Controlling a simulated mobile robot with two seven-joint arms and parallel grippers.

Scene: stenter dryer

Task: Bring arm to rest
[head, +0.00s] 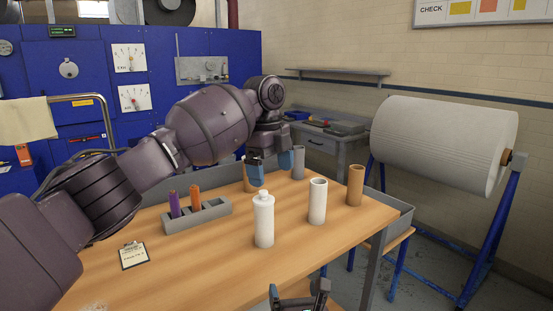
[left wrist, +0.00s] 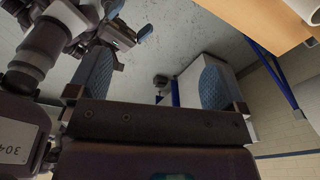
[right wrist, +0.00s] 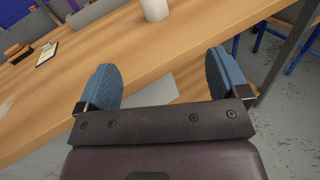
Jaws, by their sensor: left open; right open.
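My left arm reaches across the head view from the left. Its gripper (head: 270,166) is open with blue fingertips and hangs over the far part of the wooden table (head: 215,272), near a brown tube (head: 249,182) and a grey tube (head: 298,161). Nothing is seen between its fingers in the left wrist view (left wrist: 155,80). My right gripper (head: 298,291) is low at the near table edge, partly cut off by the frame. The right wrist view shows it open and empty (right wrist: 163,80), with the tabletop beyond its fingers.
On the table stand a white bottle (head: 264,222), a white tube (head: 317,201) and a brown tube (head: 355,186). A grey rack (head: 208,215) holds a purple and an orange spool. A clipboard (head: 133,257) lies left. A large white roll (head: 440,140) stands right on a blue stand.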

